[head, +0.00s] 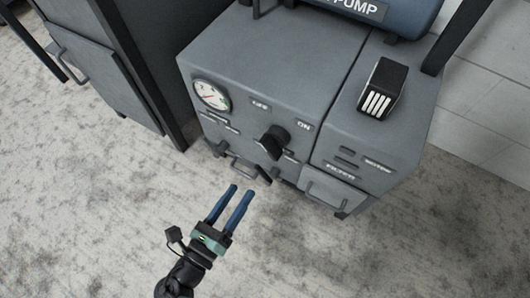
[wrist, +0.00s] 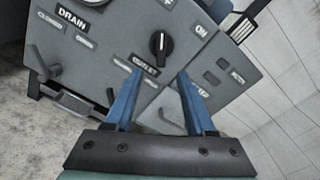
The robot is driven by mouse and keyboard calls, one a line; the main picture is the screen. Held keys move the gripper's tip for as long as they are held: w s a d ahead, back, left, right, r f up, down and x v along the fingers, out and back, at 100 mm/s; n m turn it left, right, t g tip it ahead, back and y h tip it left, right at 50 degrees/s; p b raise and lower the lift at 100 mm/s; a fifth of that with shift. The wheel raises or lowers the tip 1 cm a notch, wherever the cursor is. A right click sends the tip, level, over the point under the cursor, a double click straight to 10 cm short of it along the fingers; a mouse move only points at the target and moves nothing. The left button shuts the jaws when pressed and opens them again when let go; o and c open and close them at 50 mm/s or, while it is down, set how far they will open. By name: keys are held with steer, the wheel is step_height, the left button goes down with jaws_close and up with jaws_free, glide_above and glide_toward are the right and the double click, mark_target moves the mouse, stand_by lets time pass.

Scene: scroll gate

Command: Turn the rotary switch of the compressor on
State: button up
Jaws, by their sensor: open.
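The compressor is a grey cabinet (head: 265,60) with a blue tank (head: 405,12) on top. Its rotary switch (head: 273,139) is a black knob on the front panel, between OFF and ON labels. In the wrist view the knob (wrist: 159,43) shows a white pointer line running along it; it does not clearly point at ON, which is to its right. My gripper (head: 237,190) is open and empty, with blue fingers, in front of and below the knob in the head view. In the wrist view its fingertips (wrist: 160,72) lie just below the knob, apart from it.
A round gauge (head: 211,95) is left of the knob. Small black levers and a DRAIN label (wrist: 72,20) sit on the panel. A black slotted box (head: 381,88) stands on the right top. A dark cabinet (head: 110,60) stands left. The floor in front is clear.

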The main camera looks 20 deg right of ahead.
mark_target(268, 153)
steer(key=shift+n, duration=0.4)
steer(key=b+x, duration=0.4)
steer(key=x, duration=0.7)
steer(key=shift+s+d+f+b, duration=0.15)
steer(key=shift+d+b, duration=0.1)
steer(key=shift+b, duration=0.15)
steer(key=shift+w+d, duration=0.45)
steer(key=shift+d, duration=0.1)
jaws_close()
